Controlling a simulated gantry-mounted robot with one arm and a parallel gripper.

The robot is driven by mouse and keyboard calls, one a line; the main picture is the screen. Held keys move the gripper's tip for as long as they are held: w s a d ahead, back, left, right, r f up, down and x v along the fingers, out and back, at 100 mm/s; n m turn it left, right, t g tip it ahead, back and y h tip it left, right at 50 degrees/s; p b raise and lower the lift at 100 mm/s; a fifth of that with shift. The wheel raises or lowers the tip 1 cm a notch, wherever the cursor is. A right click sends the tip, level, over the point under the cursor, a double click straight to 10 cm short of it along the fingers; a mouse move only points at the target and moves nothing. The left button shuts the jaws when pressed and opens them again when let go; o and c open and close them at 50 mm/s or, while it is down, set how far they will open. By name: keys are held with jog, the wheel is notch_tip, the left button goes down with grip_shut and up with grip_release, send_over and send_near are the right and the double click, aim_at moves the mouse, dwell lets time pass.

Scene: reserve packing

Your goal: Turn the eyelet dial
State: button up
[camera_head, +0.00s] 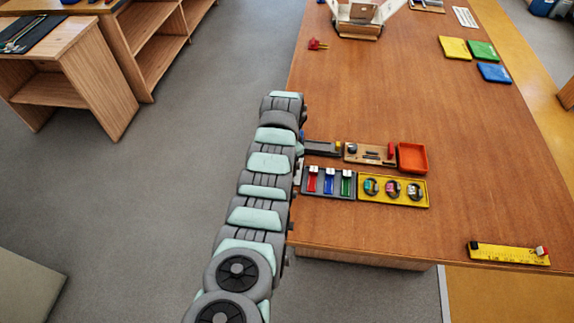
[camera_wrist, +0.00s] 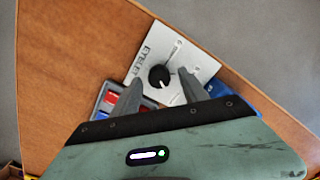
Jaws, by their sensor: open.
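The eyelet dial (camera_wrist: 159,77) is a round black knob on a light grey plate (camera_wrist: 146,63) lettered EYELET, near the table edge in the wrist view. A thin line runs on the plate from beside the knob toward the upper right. My gripper (camera_wrist: 160,79) is open, one finger to the left of the knob and one to the right in the picture. Both fingers look apart from the knob; their height above the plate is hard to tell. In the head view I cannot make out the dial or the fingers; my arm covers the table's left edge.
A grey tray (camera_head: 328,195) with red, blue and green pieces and a yellow tray (camera_head: 393,204) with several round items lie beside my arm. An orange-red tray (camera_head: 411,158) is behind them. A yellow ruler-like strip (camera_head: 508,254) lies front right. The table's right middle is clear.

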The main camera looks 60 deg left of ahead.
notch_tip(320, 180, up, 10)
jog(key=b, duration=0.1)
dwell(0.8)
